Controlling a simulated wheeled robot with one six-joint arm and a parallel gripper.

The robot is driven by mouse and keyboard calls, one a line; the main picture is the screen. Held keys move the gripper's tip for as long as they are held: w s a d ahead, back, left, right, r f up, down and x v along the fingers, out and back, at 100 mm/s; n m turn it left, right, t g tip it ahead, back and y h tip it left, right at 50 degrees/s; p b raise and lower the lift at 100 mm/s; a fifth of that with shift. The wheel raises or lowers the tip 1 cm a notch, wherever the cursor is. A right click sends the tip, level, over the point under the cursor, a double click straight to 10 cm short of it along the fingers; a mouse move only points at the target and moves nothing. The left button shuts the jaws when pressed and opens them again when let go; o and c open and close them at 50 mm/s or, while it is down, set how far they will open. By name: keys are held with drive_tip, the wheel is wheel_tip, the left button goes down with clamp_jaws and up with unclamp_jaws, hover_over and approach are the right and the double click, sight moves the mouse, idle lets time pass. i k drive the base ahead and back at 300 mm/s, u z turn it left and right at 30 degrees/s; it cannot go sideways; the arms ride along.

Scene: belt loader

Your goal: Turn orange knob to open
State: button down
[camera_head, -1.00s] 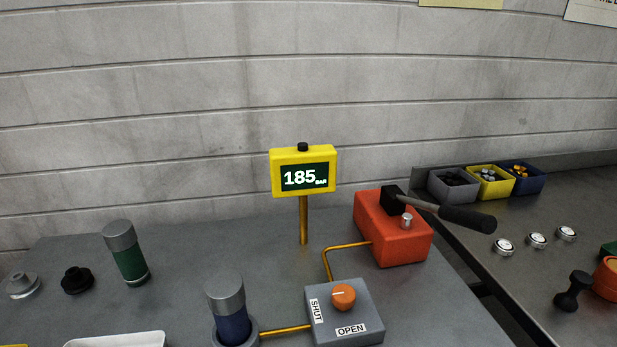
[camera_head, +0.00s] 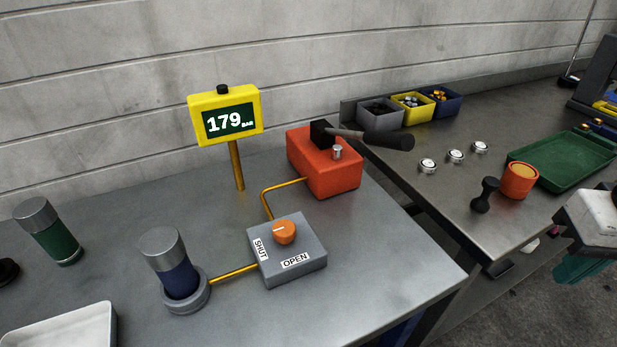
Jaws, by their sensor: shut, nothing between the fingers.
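The orange knob (camera_head: 284,232) sits on top of a grey valve box (camera_head: 304,270) in the middle of the bench. Its white mark points left, toward the side with the SHUT label (camera_head: 261,250). The OPEN label (camera_head: 295,260) is on the box's front side. A yellow display (camera_head: 225,117) on a post behind reads 179 BAR. I cannot make out my gripper in this view, and nothing touches the knob.
A pipe joins the box to a blue cylinder (camera_head: 179,281) in a grey holder. A white tray (camera_head: 95,325) lies front left. A white-and-grey object (camera_head: 594,215) stands at the right edge.

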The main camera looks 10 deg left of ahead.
sight(284, 230)
drive_tip(key=u, duration=0.2)
drive_tip(key=k, duration=0.65)
drive_tip(key=u, duration=0.6)
drive_tip(key=k, duration=0.55)
drive_tip(key=u, duration=0.65)
drive_tip(key=i, duration=1.2)
drive_tip(key=z, duration=0.9)
